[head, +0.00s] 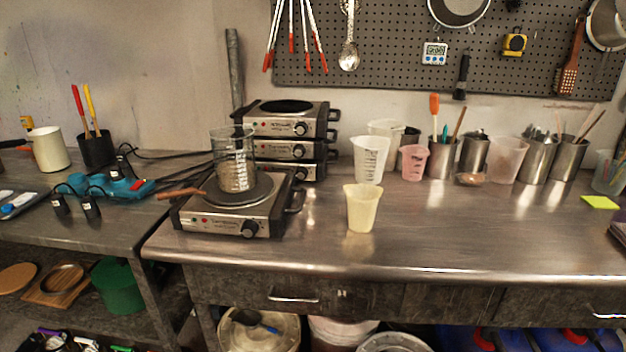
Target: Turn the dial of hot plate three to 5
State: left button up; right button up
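A single hot plate (225,221) stands at the front left of the steel counter, its black dial (250,229) at the right of its front panel. A glass beaker (228,150) with pale contents stands on its burner. Behind it is a stack of hot plates: a top one (270,122), a middle one (277,149) and a lower one (281,168) partly hidden by the front plate. The top dial (300,128) and middle dial (297,152) face forward. No number labels are readable, so I cannot tell which is plate three. Neither gripper is in view.
A cream cup (362,207) stands right of the front plate. Measuring cups and steel utensil pots (443,157) line the back. A brown handle (181,194) sticks out left near the beaker. Cables and a blue power strip (113,186) lie on the left table. The counter's right front is clear.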

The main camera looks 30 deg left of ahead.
aim_at(249, 229)
jog(key=u, duration=1.35)
